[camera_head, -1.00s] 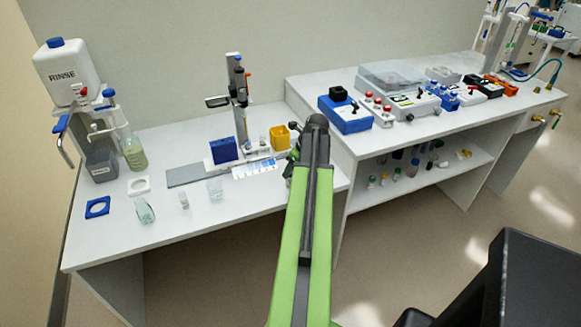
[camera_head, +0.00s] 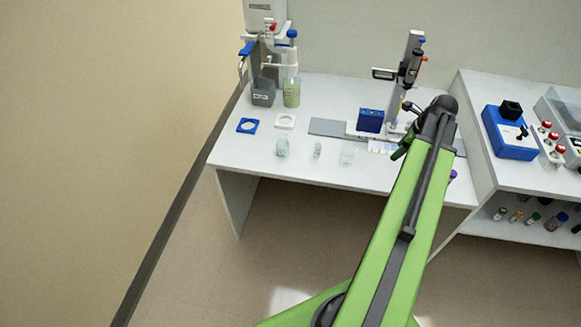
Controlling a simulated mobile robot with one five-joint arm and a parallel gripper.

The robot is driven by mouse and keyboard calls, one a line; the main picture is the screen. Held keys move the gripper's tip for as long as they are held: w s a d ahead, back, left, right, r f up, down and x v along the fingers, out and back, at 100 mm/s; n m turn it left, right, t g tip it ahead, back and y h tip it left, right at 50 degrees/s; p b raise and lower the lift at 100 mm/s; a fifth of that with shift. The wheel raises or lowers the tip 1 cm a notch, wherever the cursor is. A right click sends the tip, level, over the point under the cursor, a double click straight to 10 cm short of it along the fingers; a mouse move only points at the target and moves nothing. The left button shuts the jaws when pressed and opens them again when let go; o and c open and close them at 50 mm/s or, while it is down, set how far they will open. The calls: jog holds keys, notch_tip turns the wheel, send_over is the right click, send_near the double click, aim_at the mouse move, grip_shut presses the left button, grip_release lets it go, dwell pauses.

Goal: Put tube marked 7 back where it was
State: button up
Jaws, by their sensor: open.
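I cannot make out a tube marked 7; no number is legible on any tube. Small capped tubes and bottles (camera_head: 535,217) stand on the shelf under the right bench. A small purple thing (camera_head: 453,173) shows beside my arm at the right end of the left bench; I cannot tell what it is. My green arm rises from the bottom and bends over the left bench. My gripper's fingertips are hidden behind the arm, so I cannot see what is between them.
The left bench (camera_head: 240,160) holds a dispenser (camera_head: 265,15), grey container (camera_head: 263,92), bottle (camera_head: 291,92), blue ring (camera_head: 247,126), white ring (camera_head: 285,121), clear vessels (camera_head: 282,147), a blue block (camera_head: 370,120) and a stand (camera_head: 411,65). A blue device (camera_head: 510,132) sits on the right bench. Floor at left is clear.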

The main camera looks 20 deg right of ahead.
jog(key=w+a+n+g, duration=0.1)
jog(key=w+a+n, duration=0.4)
jog(key=a, duration=0.3)
jog(key=w+a+n+g, duration=0.1)
jog(key=w+a+n, duration=0.35)
jog(key=a, duration=0.45)
jog(key=w+a+f+n+g, duration=0.1)
jog(key=a+n, duration=1.9)
jog(key=a, duration=1.1)
jog(key=shift+g+h, duration=0.3)
jog(key=shift+w+a+f, duration=0.1)
jog(key=shift+w, duration=0.05)
jog(key=shift+c, duration=0.3)
